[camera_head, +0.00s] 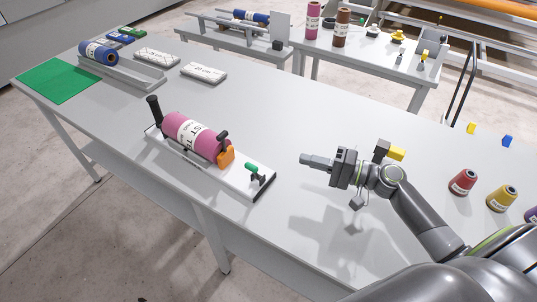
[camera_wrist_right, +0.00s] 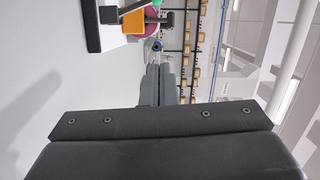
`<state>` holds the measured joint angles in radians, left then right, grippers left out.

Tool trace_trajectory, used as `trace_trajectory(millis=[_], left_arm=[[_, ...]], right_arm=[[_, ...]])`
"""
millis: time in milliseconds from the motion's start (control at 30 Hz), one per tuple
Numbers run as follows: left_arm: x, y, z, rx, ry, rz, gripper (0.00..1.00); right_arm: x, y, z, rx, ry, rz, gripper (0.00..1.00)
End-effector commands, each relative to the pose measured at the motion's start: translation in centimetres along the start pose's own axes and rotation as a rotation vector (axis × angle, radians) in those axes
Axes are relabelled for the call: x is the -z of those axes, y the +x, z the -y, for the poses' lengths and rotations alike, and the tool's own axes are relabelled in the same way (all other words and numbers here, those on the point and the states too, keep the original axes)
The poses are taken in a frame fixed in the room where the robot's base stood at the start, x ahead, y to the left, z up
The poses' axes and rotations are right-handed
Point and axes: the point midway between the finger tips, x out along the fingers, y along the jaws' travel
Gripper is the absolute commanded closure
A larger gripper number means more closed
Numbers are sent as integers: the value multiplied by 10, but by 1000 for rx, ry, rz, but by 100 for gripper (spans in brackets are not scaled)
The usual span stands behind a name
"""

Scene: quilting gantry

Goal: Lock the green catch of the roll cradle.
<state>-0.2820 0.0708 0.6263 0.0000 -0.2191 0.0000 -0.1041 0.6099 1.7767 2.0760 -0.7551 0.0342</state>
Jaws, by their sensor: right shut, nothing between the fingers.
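The roll cradle (camera_head: 258,186) is a white base on the table, with a pink labelled roll (camera_head: 188,132) lying in it. An orange block (camera_head: 227,155) with a dark handle stands at the roll's right end. The green catch (camera_head: 252,168) sits on a dark post near the cradle's right end. In the right wrist view the cradle's end shows at the top, with a green part (camera_wrist_right: 157,3) cut off by the top edge. My right gripper (camera_head: 305,159) is shut and empty, to the right of the green catch and apart from it. My left gripper is not in view.
A green mat (camera_head: 58,80), a grey tray with a blue roll (camera_head: 98,52) and white packs (camera_head: 204,72) lie at the far left. The table between cradle and gripper is clear.

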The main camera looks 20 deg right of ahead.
Motion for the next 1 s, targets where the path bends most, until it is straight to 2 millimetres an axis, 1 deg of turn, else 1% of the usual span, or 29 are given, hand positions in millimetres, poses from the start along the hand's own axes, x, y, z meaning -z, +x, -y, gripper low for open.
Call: trace_trajectory(millis=[33,133,200,267,367,533,600,733,900,1000], left_arm=[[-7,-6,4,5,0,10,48],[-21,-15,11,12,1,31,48],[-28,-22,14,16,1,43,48],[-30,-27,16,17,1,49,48],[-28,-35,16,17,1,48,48],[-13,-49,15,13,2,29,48],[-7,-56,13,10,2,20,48],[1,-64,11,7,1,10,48],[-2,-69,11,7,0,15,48],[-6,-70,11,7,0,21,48]], right_arm=[[0,7,4,4,1,0,100],[0,22,5,5,1,-1,100],[0,34,6,6,2,-1,100],[0,44,6,6,3,0,100],[0,63,6,5,2,0,100],[0,97,6,4,3,2,100],[-13,96,5,0,5,1,100],[-27,99,4,0,3,1,100],[-37,101,2,-1,0,1,100],[-39,102,1,-1,-1,1,100]])
